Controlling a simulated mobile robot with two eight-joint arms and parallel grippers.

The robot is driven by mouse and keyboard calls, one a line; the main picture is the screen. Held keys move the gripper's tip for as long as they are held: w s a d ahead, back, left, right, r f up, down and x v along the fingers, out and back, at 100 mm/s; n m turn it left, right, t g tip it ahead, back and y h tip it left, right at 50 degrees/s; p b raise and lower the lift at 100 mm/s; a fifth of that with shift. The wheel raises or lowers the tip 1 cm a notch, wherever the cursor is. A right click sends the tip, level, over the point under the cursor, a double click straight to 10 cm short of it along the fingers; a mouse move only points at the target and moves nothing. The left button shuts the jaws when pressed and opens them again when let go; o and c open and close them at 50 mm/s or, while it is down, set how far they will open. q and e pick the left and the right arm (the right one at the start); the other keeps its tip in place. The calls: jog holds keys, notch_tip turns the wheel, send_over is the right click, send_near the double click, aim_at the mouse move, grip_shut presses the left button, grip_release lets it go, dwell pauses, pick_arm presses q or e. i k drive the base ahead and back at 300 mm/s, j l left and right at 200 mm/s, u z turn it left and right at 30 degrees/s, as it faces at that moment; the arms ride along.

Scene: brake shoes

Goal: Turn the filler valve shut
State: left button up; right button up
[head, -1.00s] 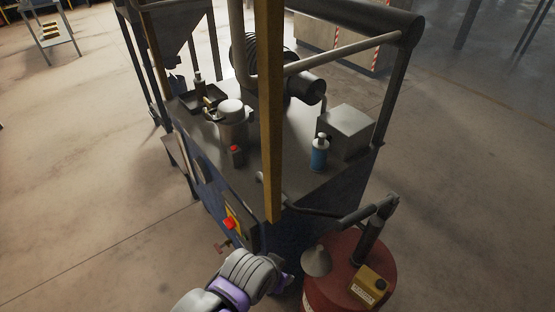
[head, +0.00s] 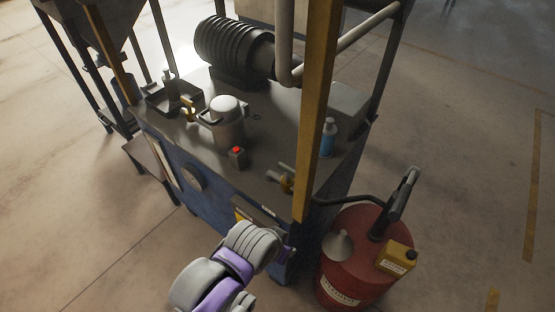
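Two brass-coloured fittings show on the dark bench top, and I cannot tell which is the filler valve. One brass fitting (head: 188,110) stands beside the lidded metal pot (head: 229,125). The other brass fitting (head: 286,183) sits on a short pipe near the front edge, left of the yellow post. How far either is turned cannot be read. One grey and purple arm of mine reaches up from the bottom, left of centre, and ends in front of the bench's front side, below the second fitting. No gripper fingers show; the other arm is out of view.
The yellow post (head: 317,120) rises at the bench's front corner. A red drum (head: 352,270) with a funnel (head: 338,245) and a yellow can (head: 397,257) stands right of it. A red-button box (head: 237,156) and a blue bottle (head: 327,138) stand on the bench. Floor at right is mostly clear.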

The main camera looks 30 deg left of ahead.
aim_at(289, 171)
jog(key=k+j, duration=0.1)
jog(key=j, duration=0.35)
jog(key=k+j+z, duration=0.1)
jog(key=j, duration=0.3)
jog(key=k+j, duration=0.1)
jog(key=j, duration=0.3)
jog(key=k+j, duration=0.1)
jog(key=j, duration=0.35)
jog(key=k+j+z, duration=0.1)
jog(key=j, duration=0.3)
